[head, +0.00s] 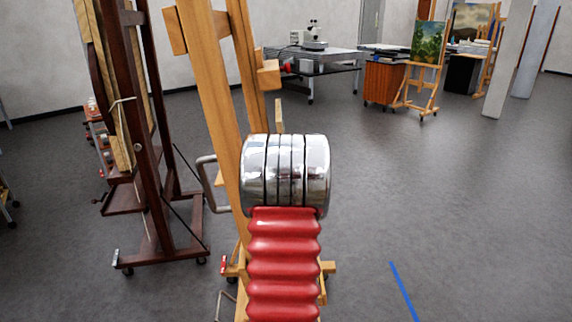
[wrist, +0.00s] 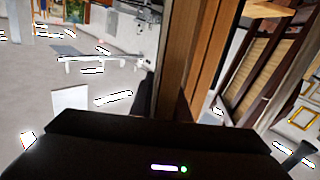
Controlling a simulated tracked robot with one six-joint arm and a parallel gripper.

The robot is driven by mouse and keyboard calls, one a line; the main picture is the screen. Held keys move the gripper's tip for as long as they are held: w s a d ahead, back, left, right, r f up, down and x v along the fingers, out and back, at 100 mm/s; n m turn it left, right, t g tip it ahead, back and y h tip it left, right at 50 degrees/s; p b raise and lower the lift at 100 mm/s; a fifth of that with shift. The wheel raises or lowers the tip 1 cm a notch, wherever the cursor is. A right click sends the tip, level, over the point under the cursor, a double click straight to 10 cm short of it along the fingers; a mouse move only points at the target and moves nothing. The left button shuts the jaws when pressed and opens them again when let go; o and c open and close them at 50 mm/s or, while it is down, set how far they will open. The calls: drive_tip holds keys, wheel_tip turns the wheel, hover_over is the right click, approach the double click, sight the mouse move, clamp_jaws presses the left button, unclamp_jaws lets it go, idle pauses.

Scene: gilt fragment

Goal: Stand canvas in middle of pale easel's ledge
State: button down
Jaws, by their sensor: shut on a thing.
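The pale easel (head: 208,85) stands straight ahead in the head view, its lower front largely hidden behind my red and chrome arm. Its wooden post also appears close up in the wrist view (wrist: 190,60). The dark body of my gripper (wrist: 165,140) fills the bottom of the wrist view, close to the post. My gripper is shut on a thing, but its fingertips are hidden. A small pale wooden strip (head: 279,115) shows just above my chrome joint; I cannot tell whether it is the canvas's edge. The canvas face and the middle of the ledge are hidden.
A dark wooden easel (head: 150,150) stands close on the left. A grey table (head: 315,60) with a microscope is at the back. A small easel with a landscape painting (head: 427,42) stands back right. The grey floor on the right is open, with a blue tape strip (head: 403,290).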

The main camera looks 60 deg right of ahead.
drive_tip(key=shift+w+d, duration=0.3)
drive_tip(key=shift+w+a+f, duration=0.3)
drive_tip(key=shift+w+f, duration=0.2)
drive_tip(key=shift+f, duration=0.3)
drive_tip(key=shift+w+a+f, duration=0.3)
drive_tip(key=shift+w+f, duration=0.15)
drive_tip(key=shift+f, duration=0.35)
drive_tip(key=c, duration=1.7)
unclamp_jaws()
drive_tip(key=shift+a+f, duration=0.15)
drive_tip(key=shift+f, duration=0.15)
drive_tip(key=shift+o, duration=0.4)
drive_tip(key=r+v, duration=0.1)
drive_tip(key=v, duration=0.6)
drive_tip(key=shift+s, duration=0.25)
